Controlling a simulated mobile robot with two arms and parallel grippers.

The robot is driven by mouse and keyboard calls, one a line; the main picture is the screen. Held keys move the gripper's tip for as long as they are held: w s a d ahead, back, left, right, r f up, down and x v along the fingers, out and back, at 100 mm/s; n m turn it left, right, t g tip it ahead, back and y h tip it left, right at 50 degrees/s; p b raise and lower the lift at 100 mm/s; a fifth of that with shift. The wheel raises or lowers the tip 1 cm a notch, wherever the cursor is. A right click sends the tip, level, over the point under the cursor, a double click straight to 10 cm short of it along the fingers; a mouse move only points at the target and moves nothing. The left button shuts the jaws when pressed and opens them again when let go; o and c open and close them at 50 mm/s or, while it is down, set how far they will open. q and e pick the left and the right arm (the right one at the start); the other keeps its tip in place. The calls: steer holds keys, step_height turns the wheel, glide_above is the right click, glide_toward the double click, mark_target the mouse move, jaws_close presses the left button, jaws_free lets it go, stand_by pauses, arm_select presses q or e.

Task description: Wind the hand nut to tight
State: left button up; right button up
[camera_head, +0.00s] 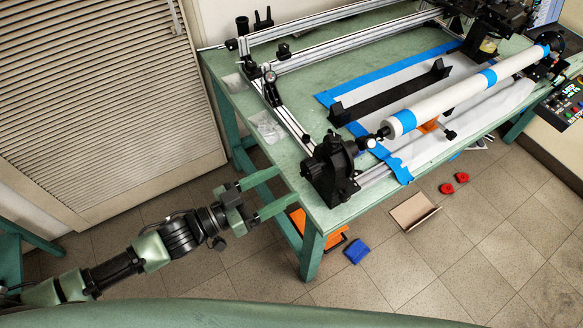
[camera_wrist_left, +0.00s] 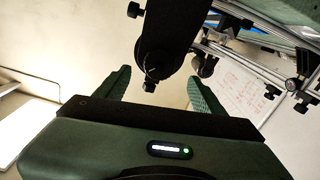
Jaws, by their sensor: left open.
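My left gripper (camera_head: 285,190) is open, with its two green fingers reaching right toward the black end support (camera_head: 331,170) at the table's near left corner. In the left wrist view the fingers (camera_wrist_left: 158,85) stand apart on either side of a dark rounded part of the support (camera_wrist_left: 165,45). A small dark knob-like end (camera_wrist_left: 149,84), which looks like the hand nut, shows between them. I cannot tell whether the fingers touch it. In the head view the nut cannot be made out. The white roller (camera_head: 455,95) with blue bands runs from the support to the far right. My right gripper is not in view.
The green table (camera_head: 312,205) carries metal rails (camera_head: 290,125) and a black bar (camera_head: 390,92). A control panel (camera_head: 565,105) is at the right. On the floor lie a blue item (camera_head: 356,251), an open box (camera_head: 414,211) and red parts (camera_head: 447,188). Floor left of the table is clear.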

mark_target(306, 173)
arm_select(q)
steer(key=shift+x, duration=1)
steer(key=p+x, duration=0.1)
steer(key=x, duration=0.4)
steer(key=shift+d+p, duration=0.15)
steer(key=shift+p, duration=0.2)
steer(key=shift+w+d, duration=0.25)
steer(key=shift+d, duration=0.05)
steer(key=shift+f, duration=0.1)
steer(key=shift+c, duration=0.3)
steer(key=c, duration=1.3)
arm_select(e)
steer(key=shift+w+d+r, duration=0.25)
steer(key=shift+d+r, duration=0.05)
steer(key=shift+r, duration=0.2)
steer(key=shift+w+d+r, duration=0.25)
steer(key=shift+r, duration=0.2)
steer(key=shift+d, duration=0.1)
